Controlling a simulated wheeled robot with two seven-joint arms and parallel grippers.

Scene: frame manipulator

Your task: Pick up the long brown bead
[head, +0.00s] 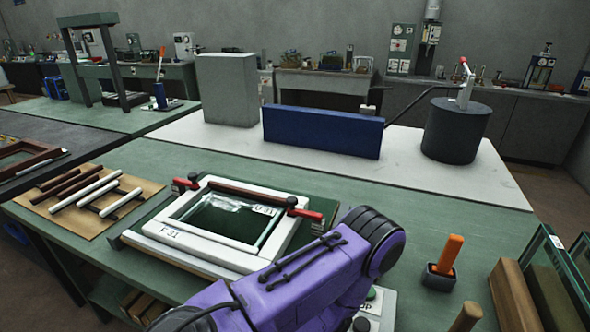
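Several brown beads (58,179) and white beads (98,192) lie on a tan board (140,183) at the left of the green bench. The brown ones are mostly toward the board's left, and some dark bars lie under or across the white ones. Another long brown bar (250,194) lies along the far side of a white frame (182,247), between two red-handled clamps. I cannot tell which brown piece is longest. A purple arm link of mine crosses the bottom middle, in front of the frame's near right part. Neither gripper shows.
A blue block (322,131), a grey box (228,90) and a dark cylinder (455,130) stand on the pale surface behind. An orange-handled tool (447,255) stands in a dark holder at right, near a glass-sided rack (556,275).

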